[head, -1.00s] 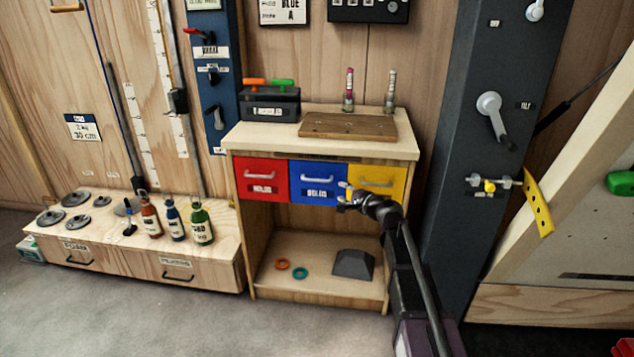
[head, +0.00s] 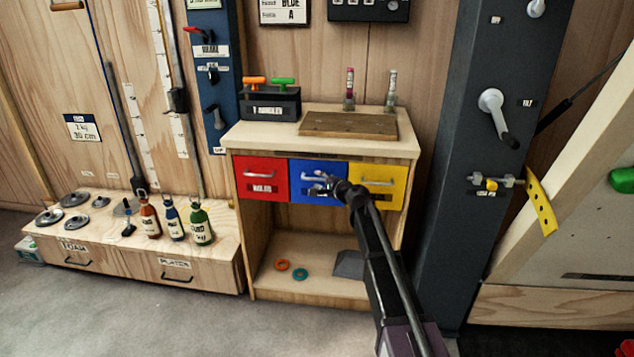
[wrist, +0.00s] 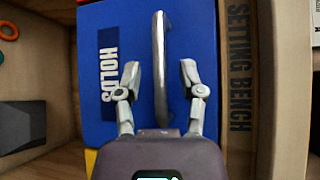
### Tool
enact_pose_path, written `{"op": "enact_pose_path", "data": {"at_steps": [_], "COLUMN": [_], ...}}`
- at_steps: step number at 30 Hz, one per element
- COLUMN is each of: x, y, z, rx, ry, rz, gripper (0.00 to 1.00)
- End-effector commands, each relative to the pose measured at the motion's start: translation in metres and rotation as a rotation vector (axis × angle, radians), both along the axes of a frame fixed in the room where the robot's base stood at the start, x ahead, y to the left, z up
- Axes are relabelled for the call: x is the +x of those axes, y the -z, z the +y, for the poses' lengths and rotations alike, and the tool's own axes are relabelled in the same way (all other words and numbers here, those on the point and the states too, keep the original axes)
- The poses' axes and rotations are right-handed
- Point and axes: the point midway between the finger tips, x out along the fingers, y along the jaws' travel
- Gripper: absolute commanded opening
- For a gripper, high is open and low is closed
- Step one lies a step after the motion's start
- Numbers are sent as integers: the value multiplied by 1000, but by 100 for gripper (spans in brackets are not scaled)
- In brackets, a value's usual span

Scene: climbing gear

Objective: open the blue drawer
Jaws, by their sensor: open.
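The blue drawer (head: 306,190) is the middle of three drawers in a wooden bench, and its front looks flush with its neighbours. It has a silver bar handle (wrist: 160,66) and a white HOLDS label (wrist: 108,75). My gripper (head: 320,186) is in front of the blue drawer near the handle. In the wrist view the open fingers of my gripper (wrist: 160,80) lie one on each side of the handle, with gaps and no visible contact. In the head view the fingers and wrist hide part of the drawer front and handle.
A red drawer (head: 261,186) is to the left and a yellow drawer (head: 385,190) to the right. A wooden board (head: 348,124) and a black toolbox (head: 272,104) sit on the bench top. An open shelf below holds two rings (head: 300,274). A dark post (head: 460,150) stands at right.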

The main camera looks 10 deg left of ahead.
Motion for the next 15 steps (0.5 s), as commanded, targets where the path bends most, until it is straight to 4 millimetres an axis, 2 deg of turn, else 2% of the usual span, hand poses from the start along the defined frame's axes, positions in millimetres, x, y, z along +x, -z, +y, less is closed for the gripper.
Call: {"op": "enact_pose_path", "data": {"at_steps": [4,15], "x": [7,8], "y": [2,2], "z": [6,7], "rx": [0,0], "ry": [1,1], "rz": [0,0], "gripper": [51,51]}}
